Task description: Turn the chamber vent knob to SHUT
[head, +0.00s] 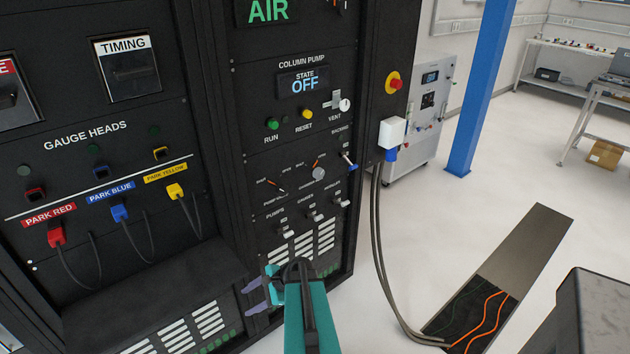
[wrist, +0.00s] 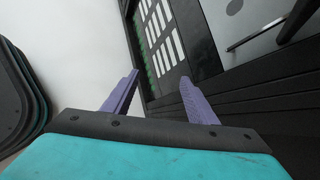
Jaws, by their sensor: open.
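A white vent knob (head: 345,104) sits at the right of the column pump panel, with the word VENT beside it. Lower on the same rack, a grey round knob (head: 318,173) sits beside a small dial with an orange pointer; its lettering is too small to read surely, so I cannot tell which is the chamber vent knob. My gripper (head: 255,297) is low in front of the rack, well below both knobs. In the wrist view its purple fingers (wrist: 160,77) are apart with nothing between them. Neither knob can be made out there.
A red emergency button (head: 394,83) and hanging cables (head: 378,240) are at the right edge. An open floor trench (head: 500,280) lies right of the rack.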

